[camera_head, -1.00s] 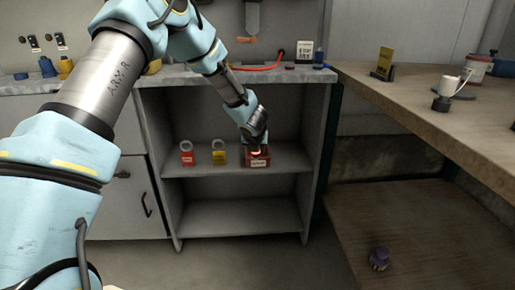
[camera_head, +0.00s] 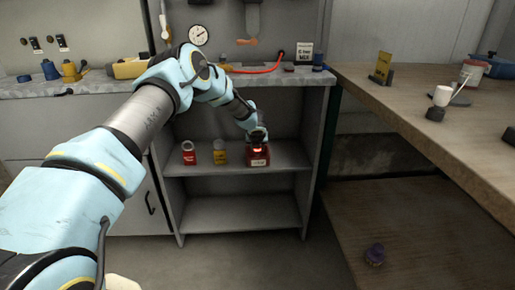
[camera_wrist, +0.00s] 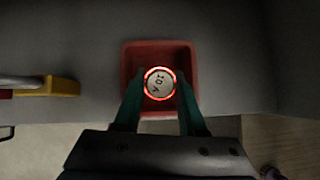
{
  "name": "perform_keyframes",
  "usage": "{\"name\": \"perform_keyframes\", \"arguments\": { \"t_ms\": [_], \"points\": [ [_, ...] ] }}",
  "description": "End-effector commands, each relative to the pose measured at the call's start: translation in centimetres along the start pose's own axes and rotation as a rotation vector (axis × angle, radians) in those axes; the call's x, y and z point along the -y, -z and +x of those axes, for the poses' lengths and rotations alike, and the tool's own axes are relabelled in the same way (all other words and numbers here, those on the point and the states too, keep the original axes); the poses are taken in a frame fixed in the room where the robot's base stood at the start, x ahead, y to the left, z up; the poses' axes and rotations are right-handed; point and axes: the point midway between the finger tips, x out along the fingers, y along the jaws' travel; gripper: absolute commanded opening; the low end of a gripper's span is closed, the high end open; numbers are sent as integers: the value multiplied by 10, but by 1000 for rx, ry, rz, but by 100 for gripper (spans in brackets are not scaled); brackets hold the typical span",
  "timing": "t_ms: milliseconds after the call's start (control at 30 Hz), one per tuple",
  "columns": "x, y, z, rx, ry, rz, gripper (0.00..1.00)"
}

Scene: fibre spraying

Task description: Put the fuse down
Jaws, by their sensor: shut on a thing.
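The fuse (camera_wrist: 159,84) is a round piece with a pale face marked "10A" and a glowing red ring. In the head view its glow (camera_head: 257,150) shows at the top of a small red bin (camera_head: 259,162) on the cabinet's middle shelf. My gripper (camera_wrist: 160,92) has its two green fingers on either side of the fuse, shut on it. In the wrist view the fuse lies within the outline of the red bin (camera_wrist: 131,58). Whether it touches the bin's floor cannot be told. In the head view my gripper (camera_head: 257,137) points down at the bin.
A red padlock-like tag (camera_head: 190,156) and a yellow one (camera_head: 221,156) stand left of the bin on the shelf. The cabinet's right wall (camera_head: 312,160) is close to the bin. The lower shelf (camera_head: 240,213) is bare. A wooden bench (camera_head: 430,110) stands at right.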

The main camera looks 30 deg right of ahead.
Motion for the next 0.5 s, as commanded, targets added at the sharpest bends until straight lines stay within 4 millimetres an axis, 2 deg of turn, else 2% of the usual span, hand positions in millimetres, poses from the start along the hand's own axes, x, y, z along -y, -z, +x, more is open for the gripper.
{"name": "perform_keyframes", "arguments": {
  "t_ms": [500],
  "points": [
    [-1,-11,7,-243,4,-7,0]
  ]
}}
